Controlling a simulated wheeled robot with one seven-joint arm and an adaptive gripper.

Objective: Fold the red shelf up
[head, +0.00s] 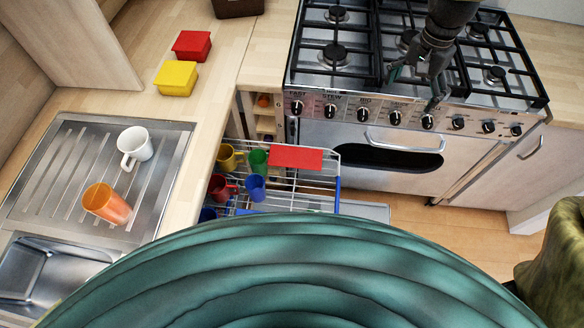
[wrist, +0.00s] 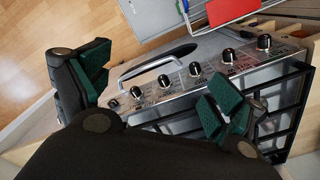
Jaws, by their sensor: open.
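The red shelf (head: 296,157) is a flat red panel at the right side of the wire dish rack (head: 300,183). It looks about level in the head view. In the wrist view the red shelf (wrist: 229,10) shows at the top edge, partly cut off. My gripper (head: 415,88) is over the front of the cooker, above the knobs, well to the right of the shelf and apart from it. In the wrist view my gripper (wrist: 158,86) has its green-padded fingers spread wide with nothing between them.
The cooker (head: 330,107) has raised burner grates and a protruding oven handle (head: 403,146). The rack holds several cups, including a green one (head: 258,162) near the shelf. A white mug (head: 135,147) and an orange cup (head: 106,204) are on the drainer. Open floor (head: 440,215) lies right of the rack.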

